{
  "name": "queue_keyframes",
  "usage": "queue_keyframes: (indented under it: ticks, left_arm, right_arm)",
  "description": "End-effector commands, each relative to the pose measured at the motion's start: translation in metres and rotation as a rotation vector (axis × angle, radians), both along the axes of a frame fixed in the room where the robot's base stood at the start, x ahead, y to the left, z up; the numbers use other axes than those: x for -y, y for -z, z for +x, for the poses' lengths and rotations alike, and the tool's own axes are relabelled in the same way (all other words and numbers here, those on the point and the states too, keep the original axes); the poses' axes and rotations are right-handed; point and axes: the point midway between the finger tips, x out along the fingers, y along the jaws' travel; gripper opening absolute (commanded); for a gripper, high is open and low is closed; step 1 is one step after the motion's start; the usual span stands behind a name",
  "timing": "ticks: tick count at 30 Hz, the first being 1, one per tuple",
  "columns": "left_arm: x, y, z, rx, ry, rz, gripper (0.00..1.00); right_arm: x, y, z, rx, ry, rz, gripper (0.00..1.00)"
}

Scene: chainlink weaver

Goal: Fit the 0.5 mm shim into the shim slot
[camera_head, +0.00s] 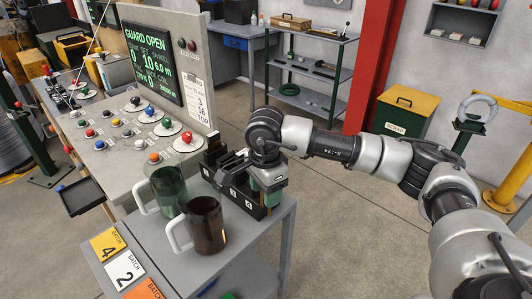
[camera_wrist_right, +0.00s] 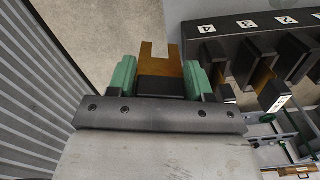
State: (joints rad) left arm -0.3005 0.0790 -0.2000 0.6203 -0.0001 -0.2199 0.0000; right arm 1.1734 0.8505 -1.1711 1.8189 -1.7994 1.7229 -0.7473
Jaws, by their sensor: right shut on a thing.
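A brass-coloured, fork-shaped shim (camera_wrist_right: 160,69) with a dark block at its base is in my right gripper (camera_wrist_right: 160,82). The green fingers close on either side of that block in the right wrist view, and the fork points away. Its thickness cannot be read. In the head view my right gripper (camera_head: 268,183) is over the numbered black rack, and hides the shim. The rack (camera_wrist_right: 225,27) is to the right in the wrist view, apart from the held shim, with brass pieces and dark blocks in it. I cannot make out the shim slot. My left gripper is not in view.
A green mug (camera_head: 170,188) and a brown mug (camera_head: 207,228) stand beside the rack on the grey cart. Batch cards (camera_head: 124,270) lie at its front left. A control panel (camera_head: 120,125) with coloured knobs stands behind. The floor (camera_head: 345,215) to the right is clear.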

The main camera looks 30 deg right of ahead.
Motion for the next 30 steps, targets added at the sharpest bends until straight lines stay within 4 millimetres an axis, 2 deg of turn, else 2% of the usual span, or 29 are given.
queue_keyframes:
  ticks: [1,6,9,15,23,30]
  left_arm:
    - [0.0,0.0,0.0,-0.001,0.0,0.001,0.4]
    - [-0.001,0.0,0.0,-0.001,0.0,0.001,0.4]
    - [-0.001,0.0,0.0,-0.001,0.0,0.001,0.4]
    - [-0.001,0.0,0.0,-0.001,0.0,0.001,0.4]
    - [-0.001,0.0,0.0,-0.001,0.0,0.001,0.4]
    - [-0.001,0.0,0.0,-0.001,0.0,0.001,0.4]
  right_arm:
    - [-0.004,0.018,-0.009,-0.007,-0.13,0.0,0.27]
    - [-0.018,0.07,-0.032,-0.005,-0.598,0.004,0.27]
    - [-0.024,0.096,-0.043,-0.004,-0.831,0.004,0.27]
    - [-0.034,0.133,-0.059,-0.002,-1.175,0.004,0.27]
    - [-0.043,0.171,-0.075,-0.001,-1.513,0.004,0.27]
    - [-0.048,0.169,-0.074,0.007,-1.509,0.008,0.27]
